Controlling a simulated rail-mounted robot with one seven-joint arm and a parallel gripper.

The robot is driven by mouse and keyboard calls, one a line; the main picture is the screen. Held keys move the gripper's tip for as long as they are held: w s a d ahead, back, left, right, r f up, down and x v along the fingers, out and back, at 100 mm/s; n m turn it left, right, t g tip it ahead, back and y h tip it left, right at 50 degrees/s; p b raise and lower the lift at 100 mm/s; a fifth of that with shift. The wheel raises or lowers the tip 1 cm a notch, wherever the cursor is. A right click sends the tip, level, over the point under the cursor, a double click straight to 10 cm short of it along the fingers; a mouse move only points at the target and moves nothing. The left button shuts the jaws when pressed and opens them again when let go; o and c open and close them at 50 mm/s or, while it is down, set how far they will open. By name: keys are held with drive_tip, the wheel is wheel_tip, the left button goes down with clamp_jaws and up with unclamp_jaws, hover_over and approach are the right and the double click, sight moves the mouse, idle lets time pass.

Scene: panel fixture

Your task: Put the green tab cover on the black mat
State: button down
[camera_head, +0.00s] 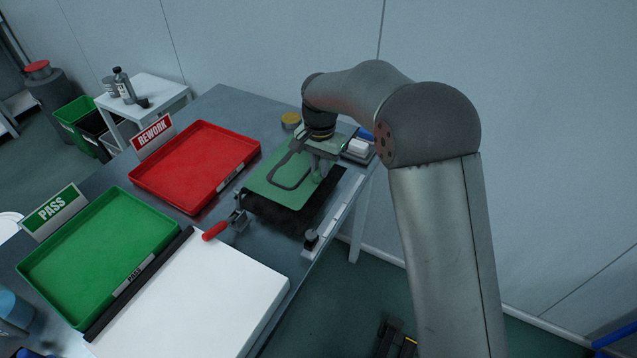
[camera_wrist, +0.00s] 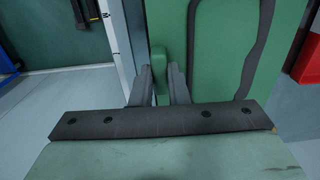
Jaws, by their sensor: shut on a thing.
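The green tab cover (camera_head: 262,187) is a flat green plate with a dark curved outline on its face. Its upright tab (camera_wrist: 160,65) sits between my fingers in the wrist view, and the plate (camera_wrist: 215,50) spreads to the right. My gripper (camera_head: 319,172) is shut on this tab; it also shows in the wrist view (camera_wrist: 158,92). The black mat (camera_head: 296,220) shows as a dark area under and in front of the plate at the table's right end. The plate covers part of it. I cannot tell whether the plate touches it.
A red-handled clamp (camera_head: 216,230) stands at the plate's front left corner. A pale ruled strip (camera_head: 335,215) runs along the table edge. A red REWORK tray (camera_head: 195,165), a green PASS tray (camera_head: 98,255) and a white board (camera_head: 195,305) lie to the left.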

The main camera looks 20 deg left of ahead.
drive_tip(key=shift+f, duration=3.3)
drive_tip(key=shift+f, duration=0.15)
drive_tip(key=c, duration=1.4)
unclamp_jaws()
